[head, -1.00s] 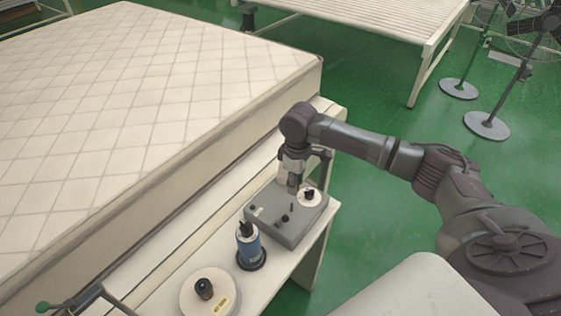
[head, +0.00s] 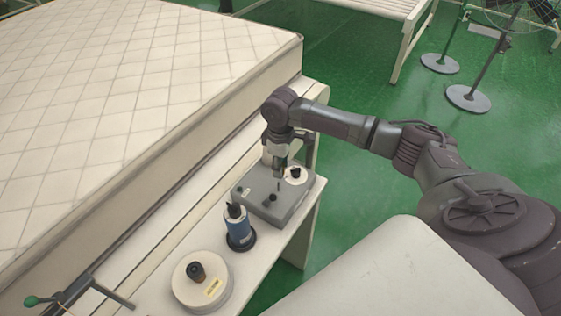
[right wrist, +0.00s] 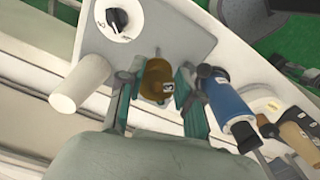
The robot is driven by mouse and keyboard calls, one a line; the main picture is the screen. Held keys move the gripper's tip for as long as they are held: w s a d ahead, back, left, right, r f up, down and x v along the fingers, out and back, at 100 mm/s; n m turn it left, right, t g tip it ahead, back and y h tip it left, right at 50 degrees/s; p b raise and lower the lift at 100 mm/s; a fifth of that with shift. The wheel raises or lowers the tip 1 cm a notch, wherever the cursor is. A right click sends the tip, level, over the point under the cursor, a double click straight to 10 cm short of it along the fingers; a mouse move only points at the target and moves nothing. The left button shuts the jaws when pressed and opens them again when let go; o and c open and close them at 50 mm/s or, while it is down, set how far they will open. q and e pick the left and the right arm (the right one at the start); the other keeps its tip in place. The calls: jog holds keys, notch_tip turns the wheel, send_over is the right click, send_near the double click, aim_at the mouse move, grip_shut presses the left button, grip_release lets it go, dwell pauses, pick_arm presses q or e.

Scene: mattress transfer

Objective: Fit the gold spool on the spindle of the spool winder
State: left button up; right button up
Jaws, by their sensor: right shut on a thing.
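The gold spool (right wrist: 158,78) sits between the two fingers of my right gripper (right wrist: 158,98) in the right wrist view. My right gripper (head: 279,165) is shut on it, over the spool winder. The spool winder is a grey box (head: 258,208) with a dial and a dark knob on top; its top plate also shows in the right wrist view (right wrist: 175,35). A thin upright pin (head: 279,186), seemingly the spindle, shows just below the gripper in the head view. I cannot tell whether the spool is around it. My left gripper is not in view.
A blue cylindrical tool (head: 238,224) stands in a dark round base left of the winder. A round cream device (head: 190,293) with a dark knob is nearer. The mattress (head: 130,110) fills the left.

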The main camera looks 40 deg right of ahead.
jog(key=shift+f, duration=0.65)
jog(key=shift+f+b, duration=0.45)
jog(key=shift+f, duration=0.35)
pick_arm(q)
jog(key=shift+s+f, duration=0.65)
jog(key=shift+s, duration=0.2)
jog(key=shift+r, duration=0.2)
pick_arm(e)
jog(key=shift+p, duration=0.45)
pick_arm(q)
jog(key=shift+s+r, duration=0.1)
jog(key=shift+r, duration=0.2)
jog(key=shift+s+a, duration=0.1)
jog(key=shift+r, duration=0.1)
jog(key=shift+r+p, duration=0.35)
jog(key=shift+p, duration=0.15)
